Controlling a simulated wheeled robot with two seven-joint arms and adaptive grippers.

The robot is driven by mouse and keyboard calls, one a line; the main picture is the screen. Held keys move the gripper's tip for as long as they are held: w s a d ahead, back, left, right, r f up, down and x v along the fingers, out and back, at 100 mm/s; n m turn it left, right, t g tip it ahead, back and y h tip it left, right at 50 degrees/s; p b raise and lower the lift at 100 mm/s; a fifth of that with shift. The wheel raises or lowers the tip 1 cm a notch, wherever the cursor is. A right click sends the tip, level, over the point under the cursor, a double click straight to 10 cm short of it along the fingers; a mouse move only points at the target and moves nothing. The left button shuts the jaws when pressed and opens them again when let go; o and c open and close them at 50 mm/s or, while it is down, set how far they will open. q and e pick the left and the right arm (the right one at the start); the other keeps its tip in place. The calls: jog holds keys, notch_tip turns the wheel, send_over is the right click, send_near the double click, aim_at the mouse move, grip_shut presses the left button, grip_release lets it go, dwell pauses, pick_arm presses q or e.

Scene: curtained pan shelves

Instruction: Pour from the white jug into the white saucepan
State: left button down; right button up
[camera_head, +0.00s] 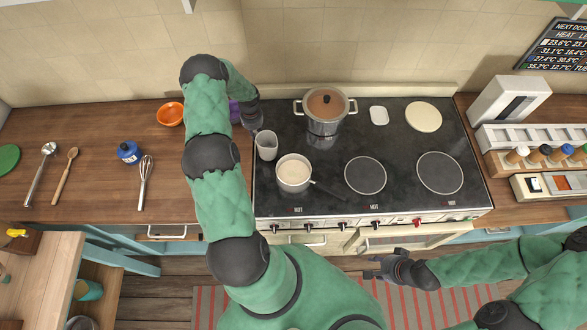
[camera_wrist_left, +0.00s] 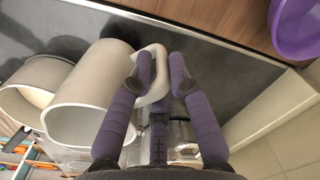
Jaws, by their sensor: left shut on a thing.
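The white jug (camera_head: 266,153) is near the stove's left edge, just behind and left of the white saucepan (camera_head: 294,184). It looks about upright. In the left wrist view the jug (camera_wrist_left: 85,75) shows its open mouth, and its handle (camera_wrist_left: 158,75) is between my fingers. My left gripper (camera_head: 257,128) is shut on that handle. The saucepan also shows in the left wrist view (camera_wrist_left: 40,72), partly hidden behind the jug. It holds something pale, and its dark handle points to the lower right. My right gripper (camera_head: 373,267) is in front of the stove, away from both; its finger opening is unclear.
Two front burners (camera_head: 366,175) are bare. A purple bowl (camera_wrist_left: 292,40) is near my left gripper, partly hidden in the head view.

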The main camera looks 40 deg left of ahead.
pick_arm(q)
jog(key=shift+r, duration=0.2)
jog(key=shift+d+r, duration=0.1)
jog(key=shift+r, duration=1.4)
